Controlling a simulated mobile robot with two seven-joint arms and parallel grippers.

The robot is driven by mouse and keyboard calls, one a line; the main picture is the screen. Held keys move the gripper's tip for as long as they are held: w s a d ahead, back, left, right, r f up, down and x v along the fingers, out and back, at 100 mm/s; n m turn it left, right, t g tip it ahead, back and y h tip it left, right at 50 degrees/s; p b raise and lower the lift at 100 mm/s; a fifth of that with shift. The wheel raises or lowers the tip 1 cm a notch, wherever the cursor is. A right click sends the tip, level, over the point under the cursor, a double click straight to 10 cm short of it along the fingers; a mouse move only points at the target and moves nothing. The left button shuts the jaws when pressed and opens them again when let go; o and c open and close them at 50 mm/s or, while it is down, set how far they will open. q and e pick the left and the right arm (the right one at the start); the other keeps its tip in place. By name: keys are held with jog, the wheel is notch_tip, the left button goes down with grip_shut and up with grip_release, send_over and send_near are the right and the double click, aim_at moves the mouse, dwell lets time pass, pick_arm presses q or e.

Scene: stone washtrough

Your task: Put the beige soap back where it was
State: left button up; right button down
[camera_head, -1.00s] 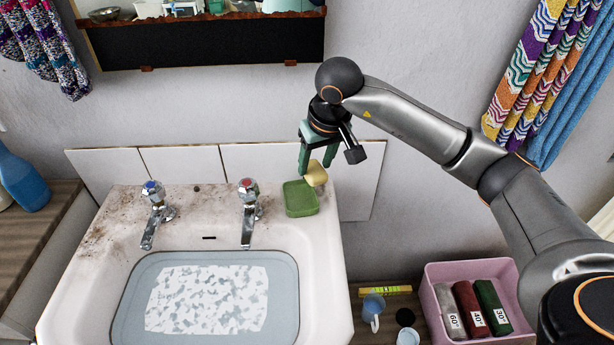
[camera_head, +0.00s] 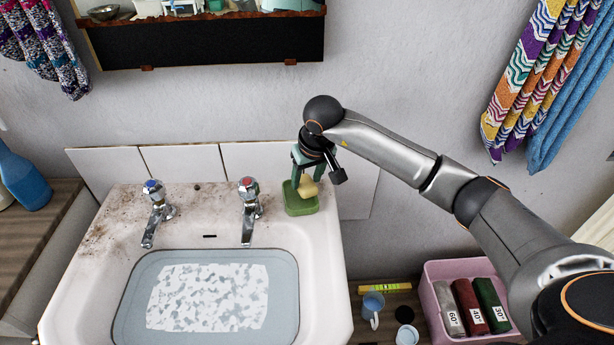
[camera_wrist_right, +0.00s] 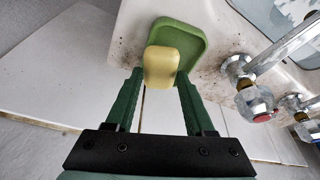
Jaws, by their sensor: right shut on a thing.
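The beige soap (camera_head: 308,188) is in my right gripper (camera_head: 305,180), whose two green fingers point down around it. The soap is over the green soap dish (camera_head: 300,205) at the back right corner of the sink. In the right wrist view the soap (camera_wrist_right: 161,66) covers part of the green dish (camera_wrist_right: 190,38). The fingertips of the right gripper (camera_wrist_right: 160,85) are on either side of the soap. I cannot tell whether the soap touches the dish. My left gripper is not in view.
The sink (camera_head: 75,290) holds water with a pale patterned patch. Two taps stand on its back ledge, the nearer one (camera_head: 249,212) left of the dish. A tiled splashback (camera_head: 180,165) is behind. A pink box (camera_head: 432,300) and a mug (camera_head: 373,306) are lower right.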

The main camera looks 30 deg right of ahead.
jog(key=shift+f, duration=0.35)
jog(key=c, duration=0.6)
grip_release()
jog(key=o, duration=0.3)
jog(key=shift+o, duration=0.2)
jog(key=shift+r, duration=0.1)
jog(key=shift+r+p, duration=0.35)
jog(key=shift+r, duration=0.15)
jog(key=v, duration=1.1)
jog(key=shift+s+r, duration=0.15)
jog(key=shift+r, duration=0.15)
